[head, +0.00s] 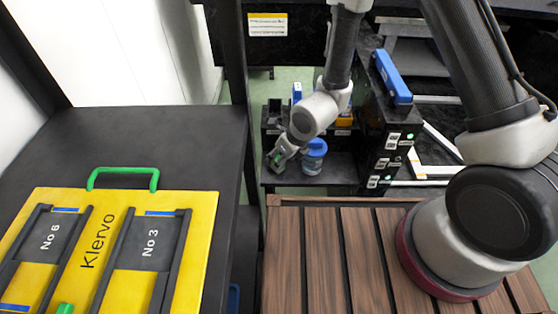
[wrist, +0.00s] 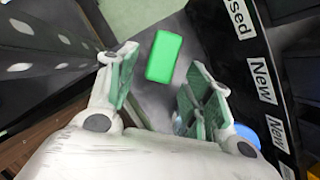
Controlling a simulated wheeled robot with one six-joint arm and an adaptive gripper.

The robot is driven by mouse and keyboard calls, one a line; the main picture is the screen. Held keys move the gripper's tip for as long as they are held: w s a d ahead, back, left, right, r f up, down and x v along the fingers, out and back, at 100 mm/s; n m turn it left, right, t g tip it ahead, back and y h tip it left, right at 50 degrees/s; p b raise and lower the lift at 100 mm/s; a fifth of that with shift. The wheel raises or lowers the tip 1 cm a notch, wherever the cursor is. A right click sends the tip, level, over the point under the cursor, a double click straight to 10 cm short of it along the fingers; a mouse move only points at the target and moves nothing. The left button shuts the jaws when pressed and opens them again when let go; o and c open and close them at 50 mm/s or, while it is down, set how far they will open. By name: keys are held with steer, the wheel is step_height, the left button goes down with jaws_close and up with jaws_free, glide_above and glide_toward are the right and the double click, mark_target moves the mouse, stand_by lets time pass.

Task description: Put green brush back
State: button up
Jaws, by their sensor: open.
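A green block with rounded corners, which looks like the green brush (wrist: 165,56), lies on a dark surface in the wrist view. It shows just beyond and between the fingertips of my gripper (wrist: 158,78). The fingers, with green pads, are apart and nothing is held between them. In the head view my gripper (head: 279,162) is low over the dark shelf at the back, left of a blue-capped bottle (head: 314,160). The brush is mostly hidden by the gripper there, and I cannot tell whether a fingertip touches it.
A black labelled rack (head: 385,140) stands right of the gripper, with a blue brush-like block (head: 391,76) on top. A slatted wooden surface (head: 320,250) is in front. A yellow case (head: 185,270) with a green handle (head: 124,171) lies on the black table at left.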

steer(key=s+d+r+n+y, duration=0.1)
steer(key=d+r+n+y, duration=0.3)
steer(key=r, duration=0.6)
steer(key=s+d+r+n, duration=0.1)
steer(key=d+r+n, duration=0.1)
steer(key=r+n, duration=0.6)
steer(key=s+d+r+n+y, duration=0.1)
steer(key=s+d+r+n, duration=0.15)
steer(key=r, duration=0.95)
steer(key=s+d+r+n+h, duration=0.2)
steer(key=s+d+r+n, duration=0.1)
steer(key=d, duration=0.6)
steer(key=s+d+r+n+h, duration=0.3)
steer(key=d+n, duration=0.2)
steer(key=d, duration=0.5)
steer(key=s+d+r+n+t+h, duration=0.1)
steer(key=s+d+r+n+h, duration=0.2)
steer(key=d, duration=0.6)
steer(key=shift+s+d+r+n, duration=0.2)
steer(key=shift+s+r+n, duration=0.1)
steer(key=shift+r+n, duration=0.35)
steer(key=shift+c, duration=0.4)
